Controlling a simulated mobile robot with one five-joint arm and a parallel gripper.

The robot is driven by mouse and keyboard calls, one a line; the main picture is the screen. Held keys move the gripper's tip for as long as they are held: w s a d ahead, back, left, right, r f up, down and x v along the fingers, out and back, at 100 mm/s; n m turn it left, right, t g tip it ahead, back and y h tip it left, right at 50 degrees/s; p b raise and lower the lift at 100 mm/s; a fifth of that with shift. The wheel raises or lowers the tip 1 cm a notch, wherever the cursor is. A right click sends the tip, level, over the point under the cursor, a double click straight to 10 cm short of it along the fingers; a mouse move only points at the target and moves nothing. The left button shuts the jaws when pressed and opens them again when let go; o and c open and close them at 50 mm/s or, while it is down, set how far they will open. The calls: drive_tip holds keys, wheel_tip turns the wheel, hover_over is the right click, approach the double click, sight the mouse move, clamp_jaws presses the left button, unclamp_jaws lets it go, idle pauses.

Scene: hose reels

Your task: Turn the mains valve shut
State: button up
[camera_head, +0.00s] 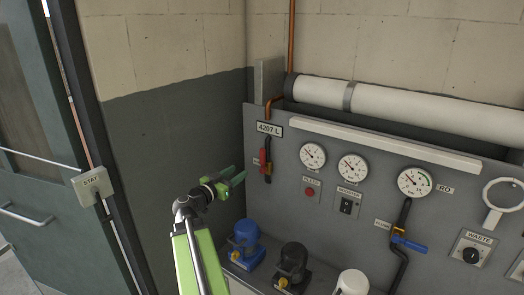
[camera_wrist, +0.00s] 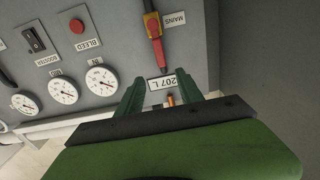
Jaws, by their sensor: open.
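The mains valve (camera_head: 264,162) has a red lever and sits on a dark pipe at the left end of the grey panel. In the wrist view, which is upside down, its red lever (camera_wrist: 158,50) lies along the pipe, beside the MAINS label (camera_wrist: 175,18). My gripper (camera_head: 238,176) is green, open and empty, just left of the valve in the head view. In the wrist view my gripper (camera_wrist: 164,80) has its two fingers apart, with the lever's end beyond the tips. I see no contact with the lever.
The panel (camera_head: 335,192) carries several gauges, a red BLEED button (camera_head: 310,192), a BOOSTER switch (camera_head: 346,207), a WASTE knob (camera_head: 471,255) and a blue-levered valve (camera_head: 409,244). Blue (camera_head: 244,240) and black (camera_head: 292,263) units stand below. A door (camera_head: 45,170) is at left.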

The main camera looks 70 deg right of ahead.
sight(261, 156)
drive_tip(key=x, duration=1.7)
drive_tip(key=shift+d+f, duration=0.1)
drive_tip(key=shift+d, duration=0.1)
drive_tip(key=shift+c, duration=0.3)
clamp_jaws()
idle(0.3)
